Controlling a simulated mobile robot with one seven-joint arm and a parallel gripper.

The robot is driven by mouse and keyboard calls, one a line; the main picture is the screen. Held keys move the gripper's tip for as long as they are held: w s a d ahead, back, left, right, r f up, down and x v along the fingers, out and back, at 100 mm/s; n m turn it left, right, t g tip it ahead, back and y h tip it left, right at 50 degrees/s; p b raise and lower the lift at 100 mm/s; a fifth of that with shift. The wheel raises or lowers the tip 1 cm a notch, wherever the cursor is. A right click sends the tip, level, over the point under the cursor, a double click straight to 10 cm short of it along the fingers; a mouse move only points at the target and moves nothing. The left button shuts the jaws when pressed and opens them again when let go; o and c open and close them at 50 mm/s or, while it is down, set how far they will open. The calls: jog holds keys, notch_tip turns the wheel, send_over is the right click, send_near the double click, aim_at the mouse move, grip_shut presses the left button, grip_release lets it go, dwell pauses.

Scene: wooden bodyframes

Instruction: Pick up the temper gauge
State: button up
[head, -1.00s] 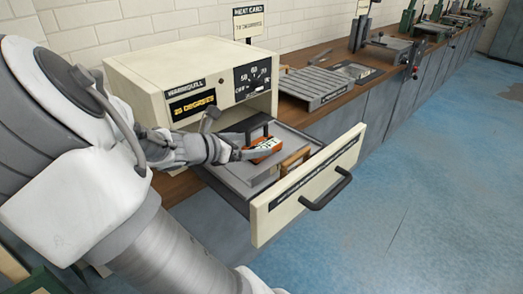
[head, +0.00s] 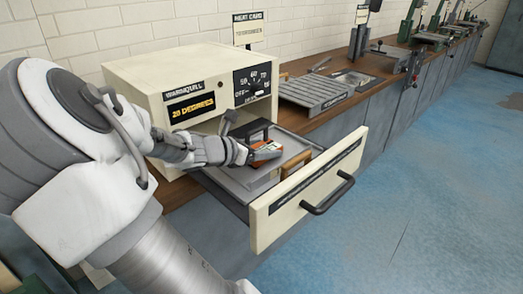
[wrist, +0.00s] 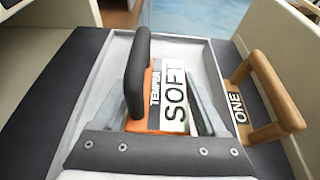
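The temper gauge (wrist: 141,119) is an orange block with a white label reading "TEMPER SOFT". It lies in the pulled-out drawer of the cream cabinet, and part of it shows in the head view (head: 268,149). My gripper (wrist: 160,84) is open, with one grey finger on each side of the gauge. I cannot tell whether either finger touches it. In the head view my gripper (head: 252,138) is low over the drawer, and its hand and fingers hide part of the gauge.
A wooden handle piece labelled "ONE" (wrist: 265,92) stands close on the right in the wrist view. The cream drawer front (head: 285,212) with its black pull juts over the blue floor. The cabinet (head: 137,84) rises behind. A grey ribbed tray (head: 312,91) sits on the bench.

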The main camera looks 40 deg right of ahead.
jog(key=c, duration=0.7)
grip_shut()
jog(key=shift+r, duration=0.15)
